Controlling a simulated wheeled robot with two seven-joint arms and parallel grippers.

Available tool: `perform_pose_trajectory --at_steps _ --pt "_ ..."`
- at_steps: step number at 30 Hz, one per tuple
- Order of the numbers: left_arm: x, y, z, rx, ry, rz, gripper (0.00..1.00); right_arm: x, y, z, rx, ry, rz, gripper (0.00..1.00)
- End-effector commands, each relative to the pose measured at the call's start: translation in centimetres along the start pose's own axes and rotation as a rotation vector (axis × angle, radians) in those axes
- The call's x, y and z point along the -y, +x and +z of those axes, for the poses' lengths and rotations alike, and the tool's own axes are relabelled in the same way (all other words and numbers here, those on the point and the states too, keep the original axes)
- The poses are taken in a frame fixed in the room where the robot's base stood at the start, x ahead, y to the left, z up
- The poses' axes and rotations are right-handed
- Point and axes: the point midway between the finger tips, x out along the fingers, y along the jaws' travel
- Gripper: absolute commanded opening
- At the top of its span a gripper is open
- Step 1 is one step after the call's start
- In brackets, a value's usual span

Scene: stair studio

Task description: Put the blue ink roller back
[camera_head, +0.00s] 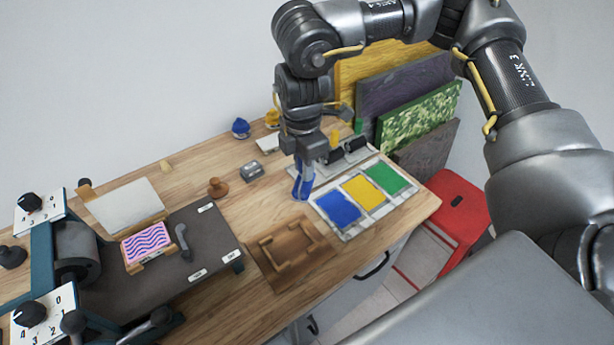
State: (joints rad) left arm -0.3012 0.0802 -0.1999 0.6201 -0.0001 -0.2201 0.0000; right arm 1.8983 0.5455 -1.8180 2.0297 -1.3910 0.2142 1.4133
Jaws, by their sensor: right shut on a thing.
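My right gripper (304,164) points down over the bench, shut on the blue ink roller (302,187). The roller hangs below the fingers, just left of the blue ink patch; I cannot tell whether it touches the bench. Behind and right of it, a grey roller rack (357,158) holds dark rollers with a yellow handle (335,138) and a green handle (358,127). The gripper hides the rack's left end. The ink slab (348,231) carries blue, yellow and green ink patches. My left gripper is not in view.
A wooden frame (290,252) lies in front of the roller. A press (75,250) with a striped print (146,242) stands at left. A wooden knob (217,187) and a grey box (252,170) are nearby. A red stool (462,208) stands beyond the bench's right edge.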

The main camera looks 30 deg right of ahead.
Motion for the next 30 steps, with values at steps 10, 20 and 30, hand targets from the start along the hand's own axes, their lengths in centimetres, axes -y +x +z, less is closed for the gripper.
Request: perform_pose_trajectory --at_steps 10,20,30 --pt "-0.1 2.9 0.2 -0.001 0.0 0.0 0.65 -1.6 -0.8 -0.6 0.003 -1.013 0.0 0.04" --pt "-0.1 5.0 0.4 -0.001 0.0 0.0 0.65 -2.5 -2.0 -1.2 -0.002 -1.93 0.003 0.04" --pt "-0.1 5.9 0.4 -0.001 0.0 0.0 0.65 -2.9 -2.9 -1.6 -0.007 -2.406 0.01 0.04"
